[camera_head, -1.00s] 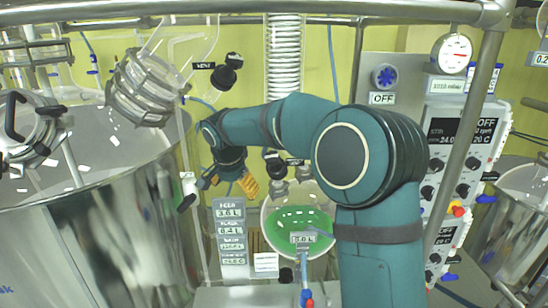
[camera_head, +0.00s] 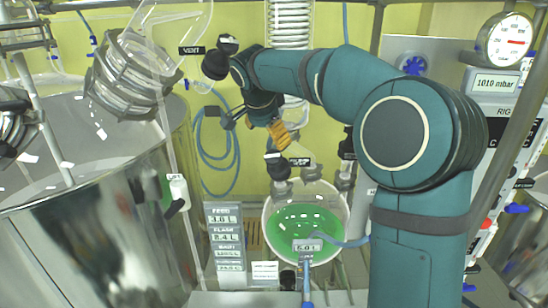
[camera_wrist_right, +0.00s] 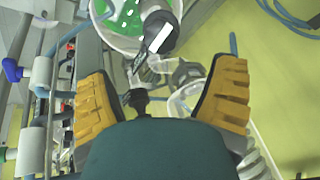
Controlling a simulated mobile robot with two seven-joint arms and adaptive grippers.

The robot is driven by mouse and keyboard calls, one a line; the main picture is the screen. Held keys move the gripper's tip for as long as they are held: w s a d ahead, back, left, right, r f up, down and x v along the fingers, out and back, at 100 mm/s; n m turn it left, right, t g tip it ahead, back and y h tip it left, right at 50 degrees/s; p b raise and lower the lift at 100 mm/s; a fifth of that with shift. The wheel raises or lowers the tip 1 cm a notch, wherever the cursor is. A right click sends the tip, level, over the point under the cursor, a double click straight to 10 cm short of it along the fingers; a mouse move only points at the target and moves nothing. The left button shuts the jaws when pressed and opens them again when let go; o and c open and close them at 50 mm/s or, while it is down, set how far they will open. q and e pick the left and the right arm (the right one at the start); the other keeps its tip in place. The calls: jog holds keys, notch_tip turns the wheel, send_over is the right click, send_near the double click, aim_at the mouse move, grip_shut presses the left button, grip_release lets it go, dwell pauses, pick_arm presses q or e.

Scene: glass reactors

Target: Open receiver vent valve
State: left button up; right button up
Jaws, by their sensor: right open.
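The receiver flask (camera_head: 305,250) with green liquid hangs low in the middle of the head view. Above it are black valve knobs; one at the left (camera_head: 278,168) has a small dark label (camera_head: 299,162) whose text I cannot read. Higher up, a black knob (camera_head: 216,64) stands beside a VENT label (camera_head: 191,50), partly near my right wrist. My right gripper (camera_head: 279,134) is open and empty, its orange fingers above the flask's valves. In the right wrist view, the open fingers (camera_wrist_right: 163,72) have a black knob (camera_wrist_right: 137,98) and glass fittings between them in the picture. Contact cannot be seen.
A large steel vessel (camera_head: 110,240) fills the left side. A blue hose (camera_head: 220,160) hangs on the yellow wall. A coiled glass condenser (camera_head: 290,25) is behind my forearm. A pressure gauge (camera_head: 506,40) and control boxes stand at right. Level labels (camera_head: 228,240) stand left of the flask.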

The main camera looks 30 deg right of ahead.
aim_at(273, 155)
jog(key=x, duration=1)
jog(key=shift+w+d+f, duration=0.1)
jog(key=shift+d+f, duration=0.05)
jog(key=shift+f, duration=0.15)
jog(key=shift+c, duration=0.3)
jog(key=c, duration=1.1)
